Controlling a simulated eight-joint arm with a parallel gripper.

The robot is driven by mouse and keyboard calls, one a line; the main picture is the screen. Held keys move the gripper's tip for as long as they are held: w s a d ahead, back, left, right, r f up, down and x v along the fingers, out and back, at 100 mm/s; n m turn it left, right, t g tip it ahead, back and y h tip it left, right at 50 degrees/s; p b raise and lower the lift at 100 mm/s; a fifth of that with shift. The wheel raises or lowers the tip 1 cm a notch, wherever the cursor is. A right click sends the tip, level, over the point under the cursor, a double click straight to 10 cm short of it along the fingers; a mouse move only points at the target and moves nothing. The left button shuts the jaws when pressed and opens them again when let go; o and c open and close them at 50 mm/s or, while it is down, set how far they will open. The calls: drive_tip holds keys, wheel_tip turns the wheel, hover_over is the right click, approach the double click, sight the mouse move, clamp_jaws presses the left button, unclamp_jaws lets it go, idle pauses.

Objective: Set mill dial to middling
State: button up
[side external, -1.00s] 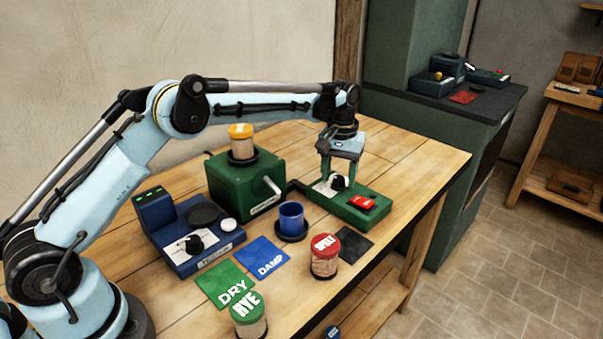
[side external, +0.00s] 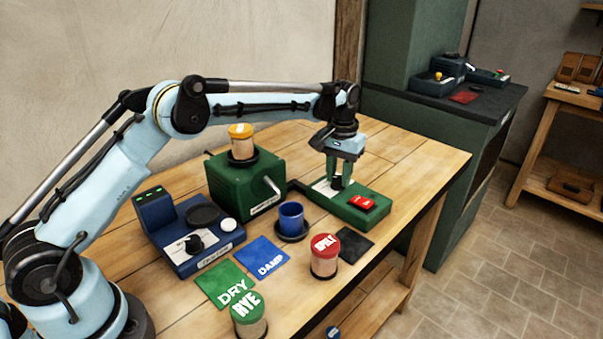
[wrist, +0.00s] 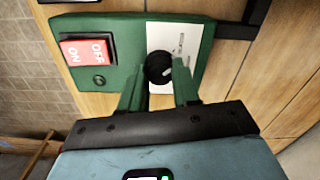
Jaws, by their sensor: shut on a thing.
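The mill dial is a black round knob (wrist: 158,68) with a pale pointer mark, set on a white printed plate (wrist: 180,42) on the green control box (side external: 378,212). In the wrist view, the pointer mark is on the knob's right side; the plate's lettering is too small to read. My gripper (side external: 340,186) points down over the box, its fingers shut on the knob from both sides. In the side view the fingers hide most of the knob. The red ON/OFF switch (wrist: 87,51) sits on the same box, clear of the fingers.
The green mill (side external: 240,185) with a side crank and orange-lidded jar (side external: 240,131) stands left of the box. A blue cup (side external: 291,216), a red-lidded jar (side external: 325,262), a black mat (side external: 356,243) and a blue scale-like device (side external: 190,245) are nearby.

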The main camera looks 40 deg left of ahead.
sight(339, 177)
drive_tip(key=m, duration=0.4)
drive_tip(key=shift+m, duration=2.1)
drive_tip(key=o, duration=1.1)
drive_tip(key=shift+c, duration=0.2)
drive_tip(key=shift+r, duration=0.1)
wheel_tip(339, 177, up, 12)
